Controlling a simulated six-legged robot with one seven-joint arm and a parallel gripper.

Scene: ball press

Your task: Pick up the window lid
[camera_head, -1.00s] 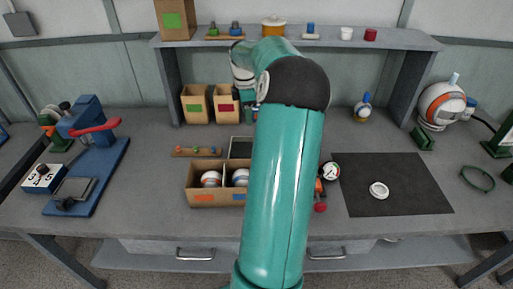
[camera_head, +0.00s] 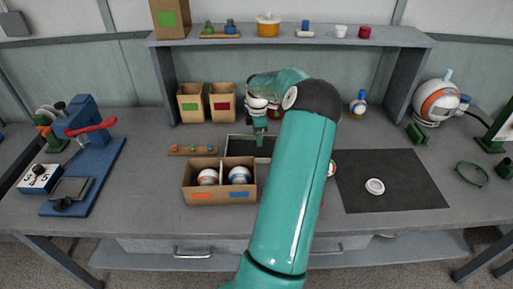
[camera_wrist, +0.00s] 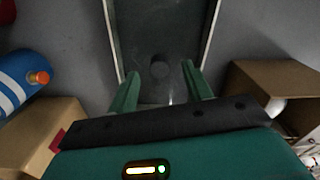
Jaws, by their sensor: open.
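My gripper (camera_head: 259,139) points down over the shallow grey tray (camera_head: 231,142) behind the ball box. In the wrist view my gripper (camera_wrist: 160,82) is open, with two green fingers apart and nothing between them. The tray (camera_wrist: 209,32) lies below, with a faint dark round patch (camera_wrist: 160,67) on its floor between the fingers. I cannot tell whether this patch is the window lid, a mark or a shadow. A white ring-like piece (camera_head: 375,187) lies on the dark mat (camera_head: 410,170) at the right, away from my gripper. I cannot tell which is the window lid.
A divided cardboard box (camera_head: 221,192) with two striped balls stands in front of the tray. Two open cartons (camera_head: 193,104) stand behind left. A blue press (camera_head: 90,150) is at the left, a round-bodied device (camera_head: 436,100) at the right. A shelf (camera_head: 290,40) spans the back.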

